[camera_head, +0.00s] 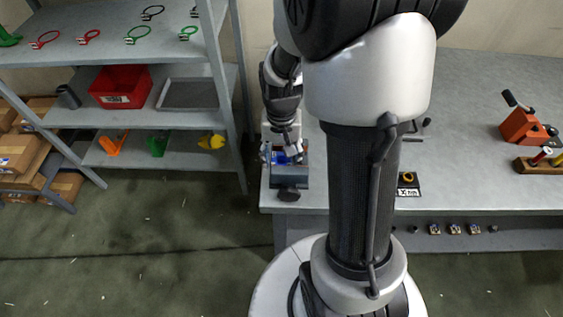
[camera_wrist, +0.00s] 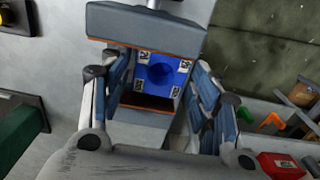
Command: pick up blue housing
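The blue housing (camera_wrist: 160,74) is a block with a round recess and black-and-white marker labels at its corners. It sits between the jaws of a grey vise (camera_wrist: 145,27). In the head view, a little of the blue housing (camera_head: 281,158) shows at the vise (camera_head: 290,180) on the bench's left end. My gripper (camera_wrist: 163,80) is open, with one finger on each side of the housing in the wrist view. Small gaps seem to show between the fingers and the housing; contact is unclear. In the head view my gripper (camera_head: 288,146) is just above the vise.
The grey bench (camera_head: 470,100) extends right, with an orange device (camera_head: 520,126) at its far side. A shelf rack (camera_head: 190,55) with a red bin (camera_head: 121,87) stands to the left. Floor separates rack and bench. My arm hides the bench's middle.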

